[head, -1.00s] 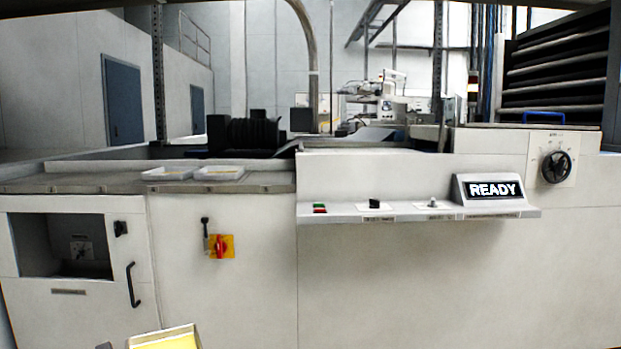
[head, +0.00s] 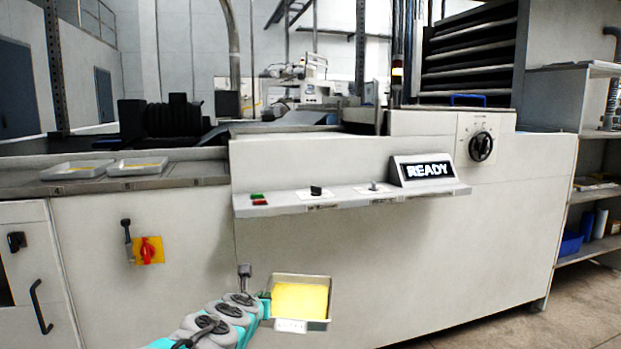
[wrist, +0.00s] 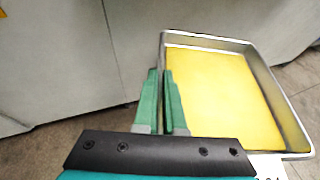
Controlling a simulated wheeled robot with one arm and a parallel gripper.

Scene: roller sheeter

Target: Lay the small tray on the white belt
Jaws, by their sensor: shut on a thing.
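The small tray (head: 300,302) is a shallow metal tray with a yellow sheet or filling inside and a white label on its near side. My gripper (head: 265,297) is shut on the tray's left wall and holds it in the air in front of the machine's white front. In the wrist view the green fingers of my gripper (wrist: 162,78) pinch the wall, and the tray (wrist: 225,95) extends to the right. The white belt cannot be made out clearly; a pale strip shows behind the machine's front panel, mostly hidden by it.
A control ledge (head: 345,200) with buttons and a READY display (head: 425,170) juts from the machine. Two shallow trays (head: 137,167) lie on the grey left counter (head: 205,170). A shelf unit (head: 600,170) stands at the right. Floor (head: 490,320) is clear at lower right.

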